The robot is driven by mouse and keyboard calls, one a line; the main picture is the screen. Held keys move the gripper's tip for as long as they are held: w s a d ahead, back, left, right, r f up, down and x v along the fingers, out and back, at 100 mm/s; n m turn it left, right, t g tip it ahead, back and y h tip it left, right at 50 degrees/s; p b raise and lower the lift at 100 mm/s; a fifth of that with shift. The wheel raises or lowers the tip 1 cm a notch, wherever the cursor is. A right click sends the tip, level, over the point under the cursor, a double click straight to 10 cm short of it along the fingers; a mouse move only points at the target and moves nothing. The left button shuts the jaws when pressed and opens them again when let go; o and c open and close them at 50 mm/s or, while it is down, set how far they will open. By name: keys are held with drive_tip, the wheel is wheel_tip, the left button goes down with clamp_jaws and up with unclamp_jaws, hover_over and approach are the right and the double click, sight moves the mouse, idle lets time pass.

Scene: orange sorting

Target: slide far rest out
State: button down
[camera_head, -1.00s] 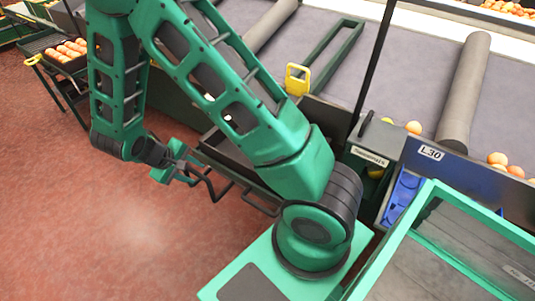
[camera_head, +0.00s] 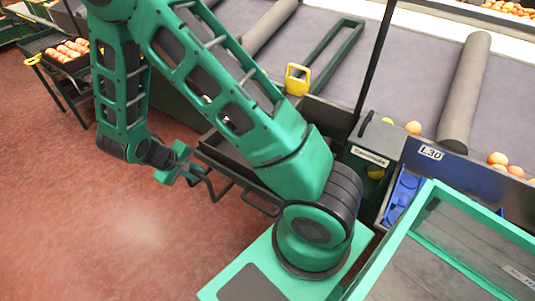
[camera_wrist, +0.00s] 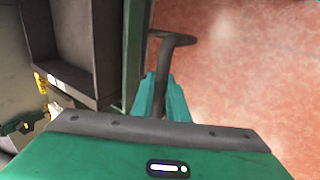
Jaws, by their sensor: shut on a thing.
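My gripper (camera_head: 188,173) is low at the left, beside the dark tray frame under the conveyor. In the wrist view my gripper's teal fingers (camera_wrist: 161,98) are shut around a dark curved bar. This bar is the handle of the far rest (camera_head: 210,189), and it also shows in the wrist view (camera_wrist: 174,42). The bar sticks out over the red floor from the frame's far end. A second dark looped bar (camera_head: 261,207) sticks out nearer to me. My arm covers part of the frame.
A dark open tray (camera_head: 228,151) sits between the bars and the conveyor. A yellow-handled frame (camera_head: 298,79) lies by the conveyor (camera_head: 400,70). A rack of oranges (camera_head: 67,51) stands far left. The red floor (camera_head: 100,230) at lower left is clear.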

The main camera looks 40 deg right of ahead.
drive_tip(key=shift+s+a, duration=0.15)
drive_tip(key=shift+a, duration=0.8)
drive_tip(key=shift+s+a, duration=0.2)
drive_tip(key=shift+a, duration=0.8)
drive_tip(key=shift+s+a, duration=0.15)
drive_tip(key=shift+a, duration=0.8)
drive_tip(key=c, duration=0.7)
unclamp_jaws()
drive_tip(key=shift+s+a, duration=0.25)
drive_tip(key=shift+a, duration=1.1)
drive_tip(key=shift+s+a, duration=0.2)
drive_tip(key=shift+a, duration=1.1)
drive_tip(key=shift+s+a, duration=0.25)
drive_tip(key=shift+a, duration=0.65)
drive_tip(key=c, duration=1.7)
drive_tip(key=shift+d, duration=0.1)
clamp_jaws()
drive_tip(key=shift+d, duration=0.15)
drive_tip(key=shift+d, duration=0.1)
drive_tip(key=o, duration=1)
unclamp_jaws()
drive_tip(key=shift+o, duration=0.2)
